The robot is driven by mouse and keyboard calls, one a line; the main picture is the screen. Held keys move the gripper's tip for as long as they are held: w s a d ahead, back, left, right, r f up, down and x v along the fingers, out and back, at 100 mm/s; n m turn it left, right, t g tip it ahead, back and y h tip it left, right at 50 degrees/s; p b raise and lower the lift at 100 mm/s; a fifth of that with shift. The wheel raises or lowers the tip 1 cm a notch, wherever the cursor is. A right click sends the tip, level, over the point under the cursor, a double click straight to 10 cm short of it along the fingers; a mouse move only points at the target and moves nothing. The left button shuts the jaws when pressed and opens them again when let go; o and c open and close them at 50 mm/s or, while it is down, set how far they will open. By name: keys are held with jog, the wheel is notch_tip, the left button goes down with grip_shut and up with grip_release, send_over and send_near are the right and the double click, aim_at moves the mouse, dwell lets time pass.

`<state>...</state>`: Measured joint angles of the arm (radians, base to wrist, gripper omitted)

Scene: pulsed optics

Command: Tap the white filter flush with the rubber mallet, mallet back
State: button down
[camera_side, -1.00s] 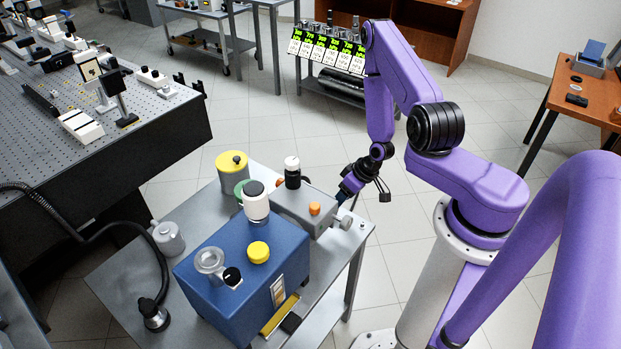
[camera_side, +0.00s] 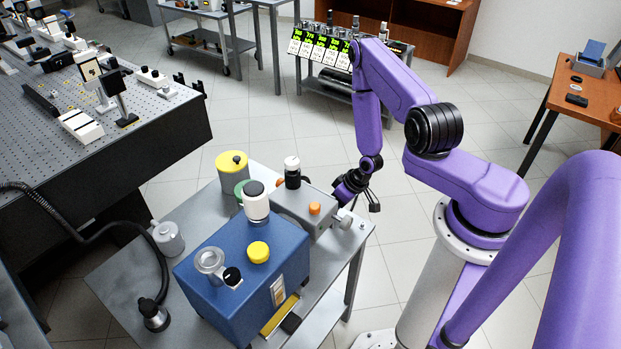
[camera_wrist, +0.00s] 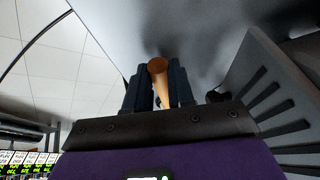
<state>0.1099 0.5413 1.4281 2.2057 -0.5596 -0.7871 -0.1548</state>
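In the wrist view, a round wooden handle (camera_wrist: 158,68), which looks like the mallet's, lies between the dark fingers of my gripper (camera_wrist: 157,88). The fingers are close on both sides of it; whether they press on it I cannot tell. The mallet's head is not clearly seen. In the side view my gripper (camera_side: 343,190) is low at the right end of the grey box, its fingertips hard to see. A white cylinder with a dark top (camera_side: 256,205) stands at the blue housing (camera_side: 225,270). A dark bottle has a white cap (camera_side: 292,162). I cannot tell which is the filter.
The grey box (camera_side: 300,212) with an orange knob (camera_side: 315,208) sits beside the blue housing on the cart (camera_side: 120,280). A yellow-lidded can (camera_side: 232,163) stands behind. A yellow cap (camera_side: 258,252) and glass cup (camera_side: 210,262) are on the housing. The cart's left side has free room.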

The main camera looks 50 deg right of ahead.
jog(key=shift+r, duration=0.1)
jog(key=shift+r, duration=3.05)
jog(key=shift+f, duration=0.1)
jog(key=shift+f, duration=2.5)
